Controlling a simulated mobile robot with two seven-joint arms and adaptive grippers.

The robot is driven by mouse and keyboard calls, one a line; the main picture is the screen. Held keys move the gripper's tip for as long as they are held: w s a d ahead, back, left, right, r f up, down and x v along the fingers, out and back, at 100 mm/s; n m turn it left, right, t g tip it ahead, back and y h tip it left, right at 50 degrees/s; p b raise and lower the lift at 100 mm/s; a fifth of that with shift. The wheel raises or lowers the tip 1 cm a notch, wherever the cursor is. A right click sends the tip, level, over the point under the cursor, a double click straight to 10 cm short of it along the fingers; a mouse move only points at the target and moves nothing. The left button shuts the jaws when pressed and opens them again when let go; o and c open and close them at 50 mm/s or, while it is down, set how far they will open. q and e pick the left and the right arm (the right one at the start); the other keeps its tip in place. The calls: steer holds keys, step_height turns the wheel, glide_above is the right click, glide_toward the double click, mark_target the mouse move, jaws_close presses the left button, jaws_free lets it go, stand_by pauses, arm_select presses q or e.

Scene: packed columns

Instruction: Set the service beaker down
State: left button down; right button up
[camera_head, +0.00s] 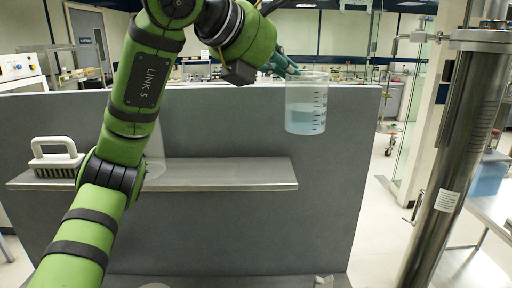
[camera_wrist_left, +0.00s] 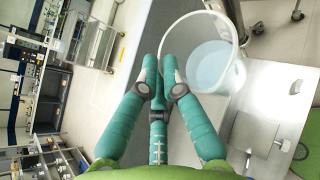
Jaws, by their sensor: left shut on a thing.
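The service beaker (camera_head: 306,108) is a clear, graduated vessel with pale blue liquid in its lower part. It hangs upright in front of the grey panel's upper right, above and right of the shelf's right end. My left gripper (camera_head: 289,68) has teal fingers and is shut on the beaker's upper left rim. In the left wrist view the fingers (camera_wrist_left: 169,68) meet at the wall of the beaker (camera_wrist_left: 212,66), and the liquid shows inside. My right gripper is in neither view.
A metal shelf (camera_head: 230,174) runs across the grey panel (camera_head: 240,120). A white-handled brush (camera_head: 56,158) stands at its left end. A clear object (camera_head: 155,160) is partly hidden behind my arm. The shelf's middle and right look bare. A steel column (camera_head: 455,150) stands at right.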

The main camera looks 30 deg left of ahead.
arm_select(q)
steer(key=s+a+f, duration=0.1)
steer(key=a+f, duration=0.9)
steer(key=a, duration=0.1)
steer(key=shift+a+f, duration=0.2)
steer(key=shift+f, duration=0.1)
steer(key=c, duration=1.4)
jaws_free()
steer(key=shift+s, duration=0.1)
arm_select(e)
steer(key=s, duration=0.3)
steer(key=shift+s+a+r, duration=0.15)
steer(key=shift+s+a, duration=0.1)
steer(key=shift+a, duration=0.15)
